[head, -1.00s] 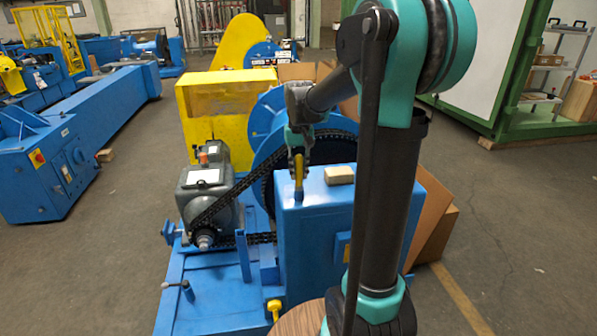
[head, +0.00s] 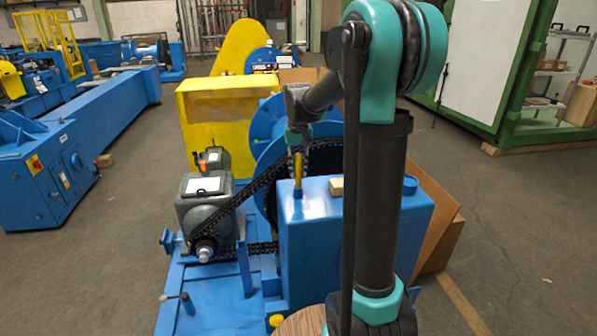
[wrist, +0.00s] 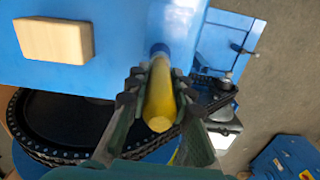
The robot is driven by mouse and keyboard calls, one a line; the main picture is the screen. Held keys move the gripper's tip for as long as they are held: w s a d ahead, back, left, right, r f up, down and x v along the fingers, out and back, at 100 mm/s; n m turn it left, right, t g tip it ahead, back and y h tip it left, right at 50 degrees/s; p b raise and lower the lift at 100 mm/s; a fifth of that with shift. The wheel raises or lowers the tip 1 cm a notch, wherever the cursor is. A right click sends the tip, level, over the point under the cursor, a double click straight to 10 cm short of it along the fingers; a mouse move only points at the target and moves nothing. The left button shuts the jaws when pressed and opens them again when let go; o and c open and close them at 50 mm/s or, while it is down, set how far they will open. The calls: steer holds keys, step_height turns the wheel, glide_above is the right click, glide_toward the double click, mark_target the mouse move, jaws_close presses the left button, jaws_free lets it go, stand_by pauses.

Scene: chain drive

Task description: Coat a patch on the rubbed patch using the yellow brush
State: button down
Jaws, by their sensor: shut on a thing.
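My gripper (head: 298,150) is shut on the yellow brush (head: 298,165), handle up and dark-blue end down, over the back left part of the blue housing's top (head: 312,205). In the wrist view the yellow handle (wrist: 160,95) sits between both fingers (wrist: 158,85), and its blue end is at the housing's edge. I cannot tell whether the tip touches the surface. A paler, greyish band (wrist: 178,22) shows on the blue top just beyond the brush tip; it looks like the rubbed patch.
A tan block (wrist: 54,39) lies on the housing top beside the brush; my arm partly covers it in the head view. A black chain (head: 250,190) and large blue wheel (head: 268,125) stand close behind. A grey motor (head: 205,205) is at left.

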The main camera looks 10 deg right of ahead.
steer(key=shift+w, duration=0.8)
steer(key=shift+w+r, duration=0.2)
steer(key=shift+w, duration=0.05)
steer(key=shift+s+r, duration=0.2)
steer(key=shift+r, duration=3.65)
